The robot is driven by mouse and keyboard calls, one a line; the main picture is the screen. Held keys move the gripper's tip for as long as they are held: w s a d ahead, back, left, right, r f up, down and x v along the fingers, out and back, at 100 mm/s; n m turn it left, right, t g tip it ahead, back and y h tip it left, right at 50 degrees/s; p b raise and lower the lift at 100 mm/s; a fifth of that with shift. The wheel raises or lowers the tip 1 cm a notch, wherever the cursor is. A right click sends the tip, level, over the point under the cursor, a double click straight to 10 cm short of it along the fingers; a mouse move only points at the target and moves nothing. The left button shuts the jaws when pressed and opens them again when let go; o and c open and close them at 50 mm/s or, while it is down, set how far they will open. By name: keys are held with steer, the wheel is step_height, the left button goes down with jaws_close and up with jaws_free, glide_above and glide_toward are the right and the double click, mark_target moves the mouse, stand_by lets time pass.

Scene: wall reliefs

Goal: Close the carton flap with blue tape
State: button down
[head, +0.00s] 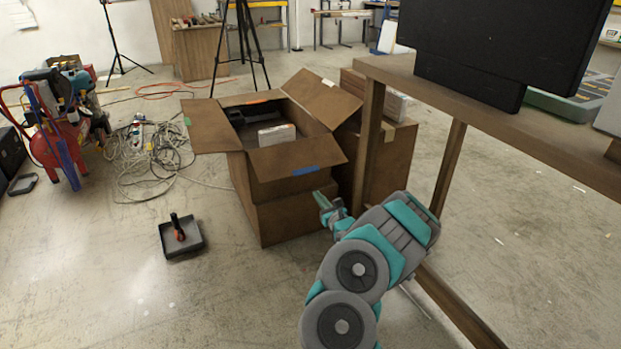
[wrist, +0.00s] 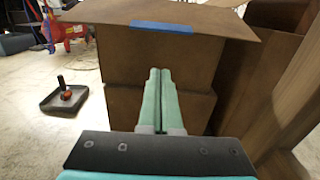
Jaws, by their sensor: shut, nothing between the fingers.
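The open carton (head: 262,190) stands on the floor on top of another brown box. Its front flap with blue tape (head: 297,160) sticks outward toward me, and the blue tape (head: 305,170) lies along its outer edge. The flap also shows at the top of the wrist view (wrist: 200,17), with the blue tape (wrist: 160,25) on its edge. My gripper (head: 322,199) is shut and empty, in front of the carton and lower than the flap. In the wrist view my shut fingers (wrist: 160,75) point at the carton's front face. I cannot tell whether they touch it.
A left flap with green tape (head: 207,127) and a back right flap (head: 325,97) stand open. A white box (head: 277,135) lies inside. A wooden table (head: 480,115) with a black monitor is at right. A black tray (head: 181,240) lies on the floor at left.

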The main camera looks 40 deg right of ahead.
steer(key=w+d+r, duration=0.2)
steer(key=w+r, duration=0.1)
steer(key=w, duration=0.5)
steer(key=shift+d+r, duration=0.15)
steer(key=shift+d, duration=0.15)
stand_by(0.4)
stand_by(0.4)
